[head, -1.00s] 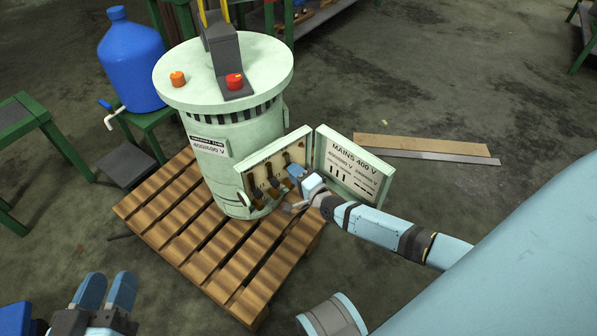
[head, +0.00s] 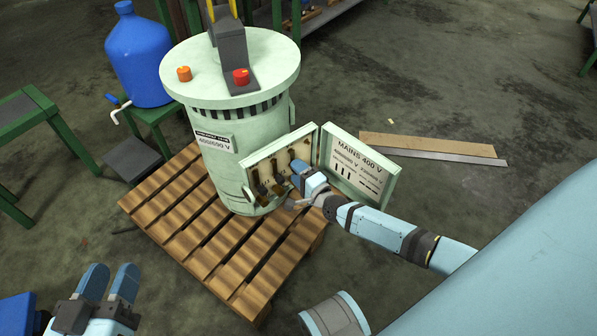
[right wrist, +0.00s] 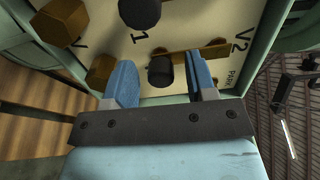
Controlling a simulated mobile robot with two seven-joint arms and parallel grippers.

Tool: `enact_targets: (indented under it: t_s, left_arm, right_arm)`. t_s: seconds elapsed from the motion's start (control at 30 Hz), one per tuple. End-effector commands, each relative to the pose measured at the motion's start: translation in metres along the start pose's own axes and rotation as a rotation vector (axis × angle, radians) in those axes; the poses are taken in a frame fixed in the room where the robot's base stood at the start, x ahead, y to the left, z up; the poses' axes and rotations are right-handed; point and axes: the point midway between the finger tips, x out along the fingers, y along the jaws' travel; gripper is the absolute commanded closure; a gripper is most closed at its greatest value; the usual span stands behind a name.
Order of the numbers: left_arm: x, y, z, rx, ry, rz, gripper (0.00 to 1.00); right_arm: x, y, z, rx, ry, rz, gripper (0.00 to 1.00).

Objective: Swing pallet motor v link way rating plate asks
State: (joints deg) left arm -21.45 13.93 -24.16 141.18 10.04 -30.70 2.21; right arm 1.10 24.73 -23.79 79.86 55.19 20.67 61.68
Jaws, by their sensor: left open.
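The pale green motor (head: 228,165) stands upright on the wooden pallet (head: 190,225). Its rating plate (head: 214,141) reads 400/690 V. The terminal box (head: 252,172) on its side is open; its lid (head: 357,168), marked MAINS 400 V, hangs to the right. My right gripper (head: 297,185) is at the box opening. In the right wrist view its fingers are apart on either side of a black knob (right wrist: 160,70), with gaps showing. A brass link (right wrist: 203,52) lies behind, near the V2 and PARK markings; part is hidden by a finger. My left gripper (head: 108,284) is open and empty, lower left.
A blue bottle (head: 138,60) stands on a green stand behind the motor at left. A green-legged table (head: 28,112) is at the left edge. Boards (head: 430,146) lie on the floor at right. The floor beyond them is clear.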

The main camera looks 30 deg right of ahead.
Motion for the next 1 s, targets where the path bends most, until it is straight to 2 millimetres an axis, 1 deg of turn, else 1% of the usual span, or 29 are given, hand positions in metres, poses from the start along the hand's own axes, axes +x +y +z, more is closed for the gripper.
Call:
enact_targets:
  t_s: [0.23,0.37,0.47,0.57,0.7,0.8,0.9,1.0]
  left_arm:
    - [-0.002,0.001,0.002,-0.005,-0.006,-0.001,0.57]
    - [-0.003,0.002,0.0,-0.016,-0.012,0.001,0.57]
    - [-0.004,0.005,-0.005,-0.037,-0.019,0.003,0.57]
    - [-0.006,0.007,-0.009,-0.066,-0.016,-0.004,0.57]
    - [-0.007,0.009,-0.022,-0.075,0.033,-0.013,0.57]
    - [-0.008,0.009,-0.03,-0.072,0.062,-0.017,0.57]
    - [-0.008,0.01,-0.036,-0.069,0.085,-0.019,0.57]
    - [-0.009,0.01,-0.04,-0.068,0.101,-0.021,0.57]
  right_arm:
    - [0.0,-0.001,-0.001,-0.001,0.0,-0.001,0.49]
    - [-0.01,-0.002,-0.001,-0.002,0.0,0.001,0.49]
    - [-0.027,-0.003,-0.001,-0.003,0.0,0.002,0.49]
    - [-0.05,-0.003,0.0,-0.003,-0.001,0.003,0.49]
    - [-0.083,-0.003,0.0,-0.002,0.0,0.003,0.49]
    - [-0.103,-0.003,0.0,-0.002,0.0,0.002,0.49]
    - [-0.119,-0.002,0.0,-0.001,0.0,0.001,0.49]
    - [-0.131,-0.001,0.0,-0.001,0.0,0.002,0.49]
